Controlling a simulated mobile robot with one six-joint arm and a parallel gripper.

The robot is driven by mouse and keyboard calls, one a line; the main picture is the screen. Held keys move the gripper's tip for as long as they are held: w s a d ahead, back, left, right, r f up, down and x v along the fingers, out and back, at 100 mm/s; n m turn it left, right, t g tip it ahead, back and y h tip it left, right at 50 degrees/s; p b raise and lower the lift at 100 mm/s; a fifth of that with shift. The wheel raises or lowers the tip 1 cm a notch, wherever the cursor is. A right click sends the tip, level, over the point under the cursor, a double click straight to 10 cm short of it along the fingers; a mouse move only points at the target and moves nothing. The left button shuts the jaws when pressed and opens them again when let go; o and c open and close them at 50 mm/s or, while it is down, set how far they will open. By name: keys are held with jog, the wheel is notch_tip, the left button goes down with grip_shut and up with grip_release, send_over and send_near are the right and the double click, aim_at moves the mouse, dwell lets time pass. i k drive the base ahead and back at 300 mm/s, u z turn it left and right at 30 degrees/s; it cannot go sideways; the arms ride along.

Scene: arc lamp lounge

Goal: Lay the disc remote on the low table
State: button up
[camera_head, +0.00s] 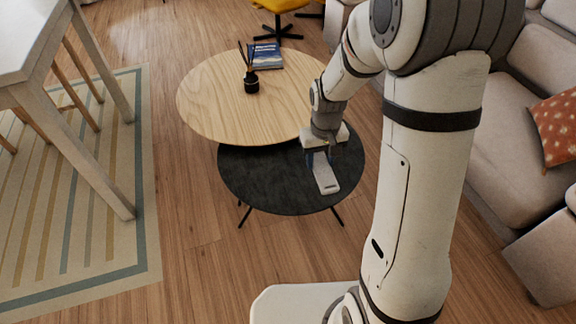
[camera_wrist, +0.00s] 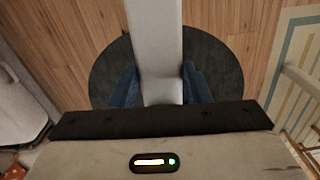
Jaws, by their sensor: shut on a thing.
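The disc remote (camera_head: 326,176) is a long pale bar. In the wrist view the remote (camera_wrist: 155,40) runs up the middle between the two blue fingers of my gripper (camera_wrist: 160,88). The black table top (camera_wrist: 215,62) lies below it. I cannot tell whether the remote touches the table. The fingers and palm hide part of the remote.
A round light wood table (camera_head: 215,95) adjoins the black one and overlaps its back edge. It bears a dark reed diffuser (camera_head: 251,84) and a blue book (camera_head: 266,56). A grey sofa (camera_head: 510,150) stands right. The black table's left half is bare.

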aim_at(297, 168)
jog(key=z, duration=0.2)
jog(key=i, duration=0.85)
jog(key=u, duration=0.25)
